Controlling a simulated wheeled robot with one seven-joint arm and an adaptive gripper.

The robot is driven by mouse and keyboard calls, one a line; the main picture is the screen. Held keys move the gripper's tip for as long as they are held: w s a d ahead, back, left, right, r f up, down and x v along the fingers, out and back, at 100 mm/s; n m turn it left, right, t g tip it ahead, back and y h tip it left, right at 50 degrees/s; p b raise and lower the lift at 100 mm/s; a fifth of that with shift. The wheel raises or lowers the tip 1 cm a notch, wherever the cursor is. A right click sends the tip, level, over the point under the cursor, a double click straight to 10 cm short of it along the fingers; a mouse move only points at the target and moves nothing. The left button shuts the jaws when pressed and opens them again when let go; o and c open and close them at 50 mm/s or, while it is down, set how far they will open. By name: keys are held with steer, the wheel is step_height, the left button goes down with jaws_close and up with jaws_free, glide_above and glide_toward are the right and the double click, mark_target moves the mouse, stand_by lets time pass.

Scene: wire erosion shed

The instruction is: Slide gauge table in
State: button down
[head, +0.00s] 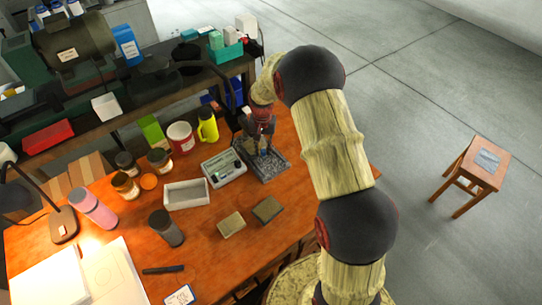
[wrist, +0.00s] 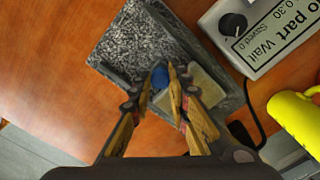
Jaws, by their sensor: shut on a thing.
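The gauge stand is a speckled grey granite plate (head: 272,170) on the orange-brown table, near its back right edge. In the wrist view its granite top (wrist: 140,40) fills the upper middle, with a pale flat piece (wrist: 205,88) in a grey frame beside it. My gripper (head: 263,140) reaches down over this stand. In the wrist view my gripper (wrist: 166,82) has its fingers close together at a small blue knob (wrist: 160,76), shut on it. The fingers hide part of the knob and the sliding table under it. How far the table is slid cannot be told.
A grey tray (head: 187,194) and two small blocks (head: 267,210) lie nearer.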

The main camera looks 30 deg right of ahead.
steer(key=shift+w+a+r, duration=0.1)
steer(key=shift+w+r, duration=0.05)
steer(key=shift+w, duration=0.5)
steer(key=c, duration=1.7)
jaws_free()
steer(key=shift+o, duration=0.2)
step_height(320, 180, up, 12)
